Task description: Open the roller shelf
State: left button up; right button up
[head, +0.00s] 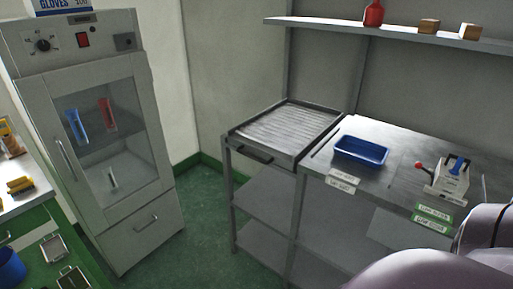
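What looks like the roller shelf (288,128) is a ribbed grey surface in a dark frame. It is set on the left end of a metal bench in the middle of the head view. A dark handle (253,156) is on its front edge. The ribbed cover lies flat across the frame, and I cannot see beneath it. Neither of my grippers is in view. A pale rounded part at the lower right appears to be my own arm.
A blue tray (361,151) and a small device with a red knob (448,181) stand on the bench (398,160) to the right. A wall shelf (400,35) hangs above. A grey cabinet (145,222) stands left. Green floor (205,213) is clear between.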

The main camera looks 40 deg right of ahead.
aim_at(283, 133)
jog(key=i+j+z, duration=0.2)
jog(key=i+z, duration=0.2)
jog(key=i+j+z, duration=0.35)
jog(key=i+l, duration=0.05)
